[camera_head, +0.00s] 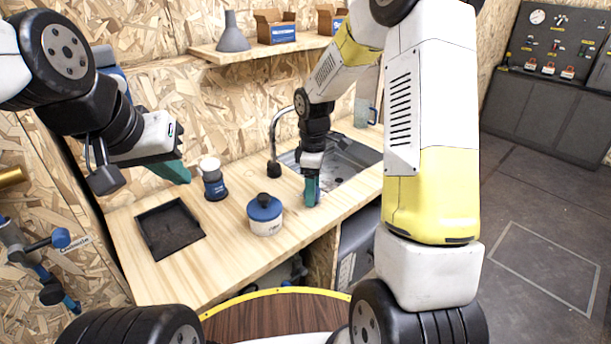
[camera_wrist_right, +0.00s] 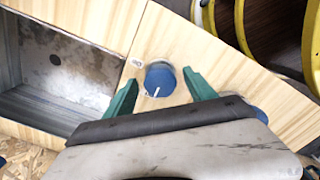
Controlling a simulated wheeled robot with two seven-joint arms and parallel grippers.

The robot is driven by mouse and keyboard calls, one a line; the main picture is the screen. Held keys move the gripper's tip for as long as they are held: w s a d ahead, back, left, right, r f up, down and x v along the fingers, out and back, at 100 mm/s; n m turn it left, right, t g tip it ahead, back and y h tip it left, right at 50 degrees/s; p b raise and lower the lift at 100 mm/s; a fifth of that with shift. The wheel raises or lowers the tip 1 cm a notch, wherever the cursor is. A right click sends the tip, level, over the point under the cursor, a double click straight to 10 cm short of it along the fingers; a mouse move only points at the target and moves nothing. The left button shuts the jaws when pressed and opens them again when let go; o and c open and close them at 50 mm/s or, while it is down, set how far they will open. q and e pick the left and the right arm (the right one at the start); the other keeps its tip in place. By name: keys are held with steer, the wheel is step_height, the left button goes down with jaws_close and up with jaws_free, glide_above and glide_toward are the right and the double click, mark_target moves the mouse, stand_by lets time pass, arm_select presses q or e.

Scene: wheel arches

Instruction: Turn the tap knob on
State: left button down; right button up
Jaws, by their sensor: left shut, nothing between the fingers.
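The blue tap knob (camera_wrist_right: 160,78) shows in the right wrist view, round with a white line on top. It sits on the wooden counter beside the sink; in the head view my right gripper hides it. My right gripper (camera_wrist_right: 161,91) is open, with one green finger on each side of the knob; I cannot tell whether they touch it. In the head view the right gripper (camera_head: 311,190) points down at the counter. The curved metal tap (camera_head: 274,132) stands at the sink's left. My left gripper (camera_head: 180,173) is shut and empty above the counter's left part.
The metal sink (camera_head: 352,153) lies behind the right gripper. A white pot with a blue lid (camera_head: 265,216), a dark blue cup-like device (camera_head: 213,180) and a black tray (camera_head: 170,230) stand on the counter. A shelf (camera_head: 262,49) holds a funnel and boxes.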

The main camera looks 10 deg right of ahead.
steer(key=c, duration=1.3)
steer(key=shift+m, duration=0.3)
steer(key=m, duration=0.3)
steer(key=shift+m, duration=0.4)
steer(key=m, duration=0.4)
steer(key=shift+m, duration=0.3)
steer(key=m, duration=0.4)
steer(key=shift+m, duration=2.4)
